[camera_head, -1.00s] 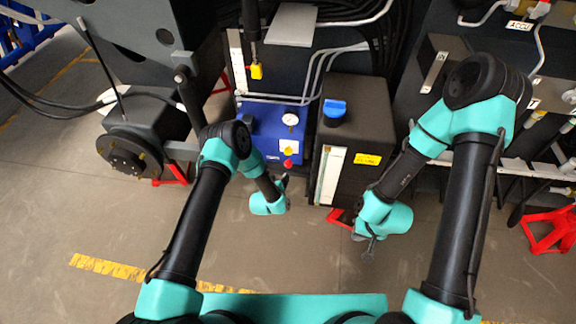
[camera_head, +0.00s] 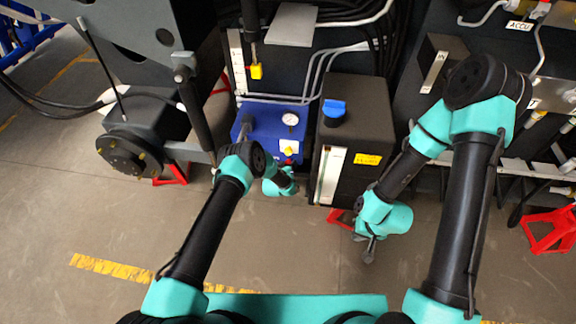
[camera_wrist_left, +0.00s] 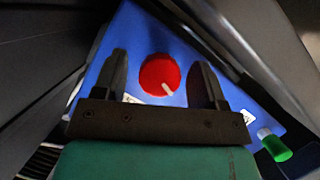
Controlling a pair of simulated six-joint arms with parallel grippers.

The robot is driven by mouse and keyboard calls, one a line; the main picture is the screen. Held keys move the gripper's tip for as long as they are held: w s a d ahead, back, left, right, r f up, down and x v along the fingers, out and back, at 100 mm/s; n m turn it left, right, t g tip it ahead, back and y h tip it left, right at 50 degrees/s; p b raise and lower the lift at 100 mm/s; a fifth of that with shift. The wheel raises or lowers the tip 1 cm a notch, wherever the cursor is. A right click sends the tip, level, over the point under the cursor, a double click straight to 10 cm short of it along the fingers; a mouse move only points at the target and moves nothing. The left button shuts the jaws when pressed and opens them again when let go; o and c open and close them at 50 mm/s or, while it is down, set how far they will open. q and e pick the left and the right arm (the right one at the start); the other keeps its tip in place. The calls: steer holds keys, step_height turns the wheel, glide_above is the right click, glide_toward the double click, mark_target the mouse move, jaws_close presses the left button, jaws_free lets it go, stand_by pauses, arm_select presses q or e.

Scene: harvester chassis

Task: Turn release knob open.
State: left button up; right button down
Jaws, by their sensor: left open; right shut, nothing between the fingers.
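The red release knob (camera_wrist_left: 159,74) is on the blue panel (camera_wrist_left: 133,38) in the left wrist view. A pale mark on it points toward the lower right. My left gripper (camera_wrist_left: 163,72) is open, with one finger on each side of the knob in the picture; I cannot tell whether they touch it. In the head view, my left gripper (camera_head: 284,182) is at the front of the blue unit (camera_head: 262,122), and the knob is largely hidden there. My right gripper (camera_head: 369,252) is shut and empty, low in front of the dark tank.
The dark tank (camera_head: 352,110) with a blue cap (camera_head: 335,108) stands right of the blue unit. A gauge (camera_head: 290,119) is on the unit. A green part (camera_wrist_left: 276,147) sits at the lower right in the wrist view. A wheel hub (camera_head: 128,155) is at left. The foreground floor is open.

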arm_select(q)
steer(key=shift+w+d, duration=0.1)
steer(key=shift+w, duration=0.1)
steer(key=shift+c, duration=0.4)
steer(key=c, duration=0.8)
steer(key=shift+c, duration=0.2)
